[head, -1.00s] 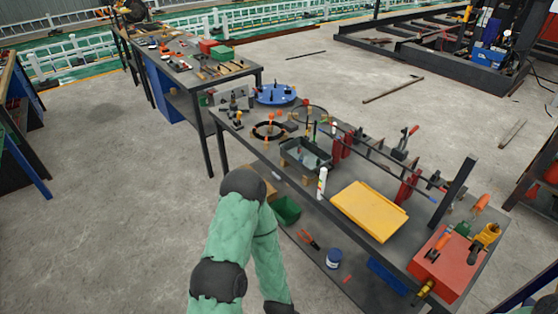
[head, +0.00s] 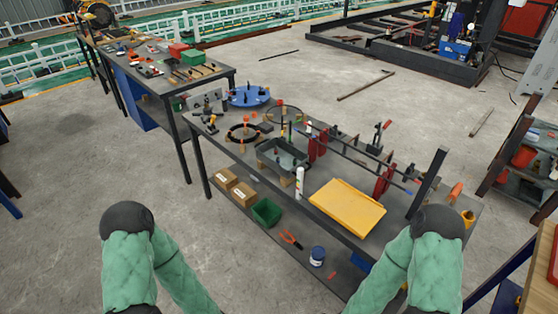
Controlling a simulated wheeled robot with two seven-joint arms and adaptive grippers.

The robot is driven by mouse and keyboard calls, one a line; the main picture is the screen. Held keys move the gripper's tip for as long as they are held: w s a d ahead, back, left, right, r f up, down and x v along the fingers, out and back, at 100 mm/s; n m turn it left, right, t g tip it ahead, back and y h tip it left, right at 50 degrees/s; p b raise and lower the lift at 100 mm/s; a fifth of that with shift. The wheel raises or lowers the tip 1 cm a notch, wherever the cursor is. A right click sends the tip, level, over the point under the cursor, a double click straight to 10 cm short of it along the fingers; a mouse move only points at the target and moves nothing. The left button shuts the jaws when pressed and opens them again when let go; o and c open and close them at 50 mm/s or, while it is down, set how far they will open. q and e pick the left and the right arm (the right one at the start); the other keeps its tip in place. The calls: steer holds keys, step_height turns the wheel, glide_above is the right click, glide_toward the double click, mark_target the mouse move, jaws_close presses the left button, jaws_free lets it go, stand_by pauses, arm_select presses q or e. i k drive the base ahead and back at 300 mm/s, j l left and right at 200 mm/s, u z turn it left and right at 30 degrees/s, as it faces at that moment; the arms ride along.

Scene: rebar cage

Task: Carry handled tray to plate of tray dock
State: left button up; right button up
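A dark grey open tray (head: 283,156) sits on the near workbench (head: 236,158), left of the bench's middle. It appears to be the handled tray; its handles are too small to make out clearly. A flat yellow plate-like piece (head: 347,207) lies on the same bench, to the right of the tray and apart from it. I cannot tell whether it belongs to the tray dock. My two green arms come in at the bottom left and bottom right, and their forearms run out below the picture. Neither gripper is in view.
A white bottle (head: 299,183) stands between tray and yellow piece. A rail with red clamps (head: 317,144) runs behind them. The lower shelf holds cardboard boxes (head: 243,194) and a green bin (head: 266,212).

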mark_target(348, 205)
steer(key=i+j+z, duration=0.15)
steer(key=z, duration=0.7)
